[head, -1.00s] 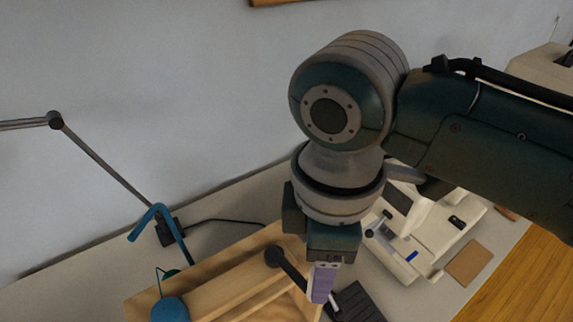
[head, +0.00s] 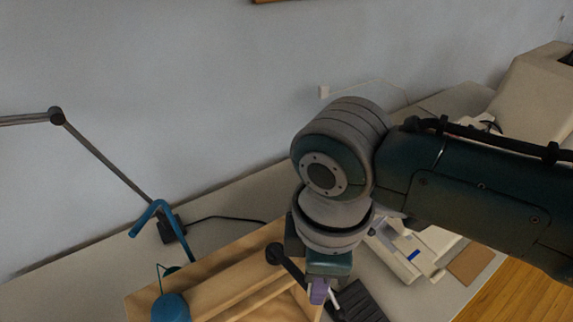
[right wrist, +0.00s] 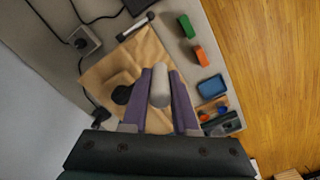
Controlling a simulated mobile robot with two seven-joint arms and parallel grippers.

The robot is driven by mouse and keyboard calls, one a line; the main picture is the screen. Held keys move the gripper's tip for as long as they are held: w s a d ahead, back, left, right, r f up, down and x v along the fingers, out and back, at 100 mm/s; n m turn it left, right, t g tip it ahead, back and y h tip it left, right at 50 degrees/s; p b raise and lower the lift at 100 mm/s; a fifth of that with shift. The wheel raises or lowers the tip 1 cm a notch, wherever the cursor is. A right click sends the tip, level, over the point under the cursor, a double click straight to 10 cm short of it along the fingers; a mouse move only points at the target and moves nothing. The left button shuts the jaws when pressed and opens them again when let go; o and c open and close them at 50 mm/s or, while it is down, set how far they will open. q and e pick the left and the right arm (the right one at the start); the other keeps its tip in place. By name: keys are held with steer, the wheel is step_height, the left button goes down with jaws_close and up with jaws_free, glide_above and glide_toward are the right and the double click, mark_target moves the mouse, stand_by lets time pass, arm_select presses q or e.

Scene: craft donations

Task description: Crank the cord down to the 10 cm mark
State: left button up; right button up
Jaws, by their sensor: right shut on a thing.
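The wooden crank stand (head: 213,287) is low in the head view. Its black crank hub (head: 276,254) has a dark arm slanting down to the right. My right gripper (head: 319,291) has purple fingers at that arm's outer end. In the right wrist view, they are shut on the pale grey crank handle (right wrist: 160,86); the dark hub (right wrist: 122,95) shows left of them. A round teal piece (head: 170,308) with a thin teal loop sits at the stand's left. A length scale and the 10 cm mark cannot be made out. My left gripper is not in view.
A bent blue rod (head: 150,220) and a jointed grey lamp-like arm (head: 105,165) stand at left, behind the stand. A white machine (head: 405,250) is at right. The right wrist view shows a green block (right wrist: 186,26), orange block (right wrist: 201,56) and blue tray (right wrist: 211,86).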

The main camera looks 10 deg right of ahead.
jaws_close()
stand_by(0.8)
